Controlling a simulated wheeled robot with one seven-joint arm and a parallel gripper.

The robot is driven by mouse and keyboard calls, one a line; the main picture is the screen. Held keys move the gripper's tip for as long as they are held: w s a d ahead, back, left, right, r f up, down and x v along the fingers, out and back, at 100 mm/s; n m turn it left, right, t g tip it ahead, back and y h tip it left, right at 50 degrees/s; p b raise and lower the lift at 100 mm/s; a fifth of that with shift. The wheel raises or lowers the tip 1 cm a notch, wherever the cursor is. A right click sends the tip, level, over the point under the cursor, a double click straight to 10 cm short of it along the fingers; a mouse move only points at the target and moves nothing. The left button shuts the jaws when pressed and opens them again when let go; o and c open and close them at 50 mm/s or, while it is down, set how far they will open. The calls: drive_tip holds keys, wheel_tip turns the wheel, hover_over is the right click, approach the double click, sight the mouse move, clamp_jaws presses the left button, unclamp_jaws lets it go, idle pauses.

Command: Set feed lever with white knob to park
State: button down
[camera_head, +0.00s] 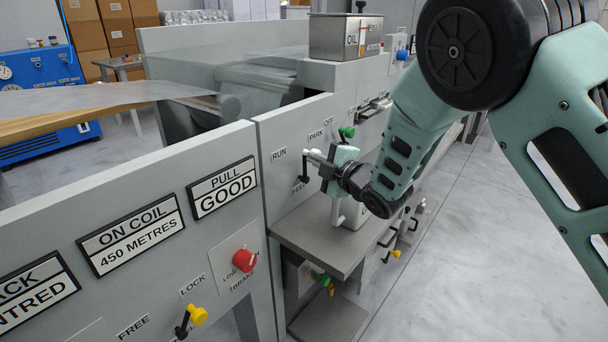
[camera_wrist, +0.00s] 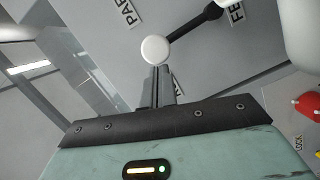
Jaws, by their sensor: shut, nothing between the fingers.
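The feed lever shows in the wrist view as a black arm (camera_wrist: 195,30) ending in a round white knob (camera_wrist: 155,48). Its far end is by the partly cut-off FEED label (camera_wrist: 237,12). The PARK label (camera_wrist: 126,11) is up and left of the knob, cut off. In the head view, RUN (camera_head: 279,154) and PARK (camera_head: 316,135) labels stand on the grey panel above the lever's black pivot end (camera_head: 303,179). My gripper (camera_wrist: 157,73) is shut and empty, its fingertips right at the knob. I cannot tell whether they touch.
A lever with a green knob (camera_head: 347,131) stands close behind my gripper. A grey shelf (camera_head: 310,238) juts out below. A red knob (camera_head: 244,260) and a yellow knob (camera_head: 198,316) are on the nearer panel. Open floor (camera_head: 450,270) lies at the right.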

drive_tip(key=shift+w+d+r+m+g+p, duration=0.2)
drive_tip(key=shift+w+d+m+p, duration=0.1)
drive_tip(key=shift+w+d+m, duration=0.25)
drive_tip(key=shift+w+d+r+m+g+p, duration=0.1)
drive_tip(key=shift+w+d+r+m+p, duration=0.1)
drive_tip(key=shift+w+d+m+p, duration=0.3)
drive_tip(key=shift+w+d+f+m+g, duration=0.15)
drive_tip(key=shift+w+d+m+g, duration=0.2)
drive_tip(key=shift+w+m, duration=0.3)
drive_tip(key=shift+w+d+f+m+g, duration=0.15)
drive_tip(key=shift+w+d+m, duration=0.25)
drive_tip(key=shift+w+m, duration=0.2)
drive_tip(key=shift+d, duration=0.1)
drive_tip(key=shift+w, duration=0.1)
